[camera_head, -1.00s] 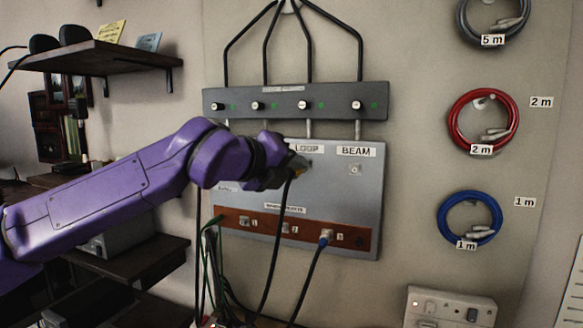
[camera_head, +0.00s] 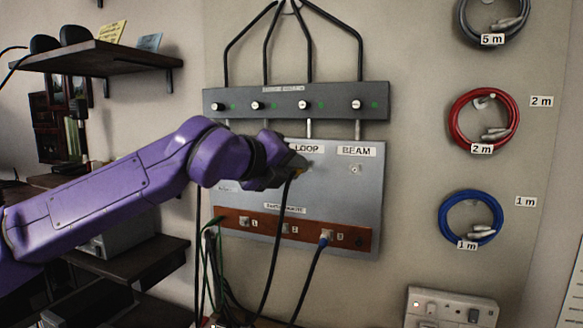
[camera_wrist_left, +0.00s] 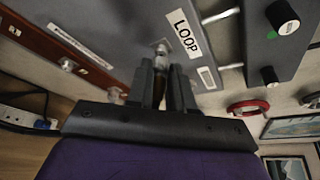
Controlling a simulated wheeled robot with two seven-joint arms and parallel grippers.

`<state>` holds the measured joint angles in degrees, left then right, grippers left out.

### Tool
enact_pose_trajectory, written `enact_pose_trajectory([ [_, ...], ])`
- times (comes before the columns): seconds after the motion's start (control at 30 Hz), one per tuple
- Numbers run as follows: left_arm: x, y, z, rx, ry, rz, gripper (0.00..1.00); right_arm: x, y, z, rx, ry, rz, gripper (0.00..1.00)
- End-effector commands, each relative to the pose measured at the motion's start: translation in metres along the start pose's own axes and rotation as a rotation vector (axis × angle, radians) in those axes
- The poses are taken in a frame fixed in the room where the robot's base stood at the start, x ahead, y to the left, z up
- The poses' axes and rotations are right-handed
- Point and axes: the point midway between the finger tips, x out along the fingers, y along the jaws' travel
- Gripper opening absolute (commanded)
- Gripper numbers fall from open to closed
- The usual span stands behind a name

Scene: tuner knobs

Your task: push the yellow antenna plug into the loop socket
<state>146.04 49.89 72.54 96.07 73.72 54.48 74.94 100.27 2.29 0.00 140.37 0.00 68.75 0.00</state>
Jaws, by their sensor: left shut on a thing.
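My left gripper (camera_head: 294,171) is at the grey panel (camera_head: 335,208), just below the LOOP label (camera_head: 306,149). It is shut on the yellow antenna plug (camera_head: 299,175), of which only a bit of yellow shows; a black cable hangs down from it. In the left wrist view the two fingers (camera_wrist_left: 166,72) point at the metal loop socket (camera_wrist_left: 161,48), beside the LOOP label. The fingertips are very close to the socket. The plug is mostly hidden between the fingers, so I cannot tell how far it is in. My right gripper is not in view.
The BEAM socket (camera_head: 355,169) is to the right. A grey box with several knobs (camera_head: 303,104) is mounted above the panel. Coiled cables hang on the wall at right.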

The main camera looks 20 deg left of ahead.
Motion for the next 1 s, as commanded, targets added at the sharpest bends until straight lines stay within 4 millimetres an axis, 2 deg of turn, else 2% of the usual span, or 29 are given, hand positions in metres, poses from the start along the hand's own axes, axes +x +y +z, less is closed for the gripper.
enact_pose_trajectory([
  [0.7, 0.016, 0.0, 0.007, 0.0, 0.0, 0.0, 0.0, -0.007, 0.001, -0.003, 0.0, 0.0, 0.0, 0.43],
  [0.73, 0.016, 0.0, 0.007, 0.0, 0.0, 0.0, 0.24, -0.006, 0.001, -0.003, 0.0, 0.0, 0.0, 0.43],
  [0.8, 0.016, 0.0, 0.006, 0.0, 0.0, 0.0, 0.47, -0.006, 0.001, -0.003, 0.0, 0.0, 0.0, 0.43],
  [0.83, 0.016, 0.0, 0.006, 0.0, 0.0, 0.0, 0.51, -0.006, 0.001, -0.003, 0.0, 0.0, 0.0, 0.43],
  [1.0, 0.016, 0.0, 0.006, 0.0, 0.0, 0.0, 0.51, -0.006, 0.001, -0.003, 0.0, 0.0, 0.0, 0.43],
])
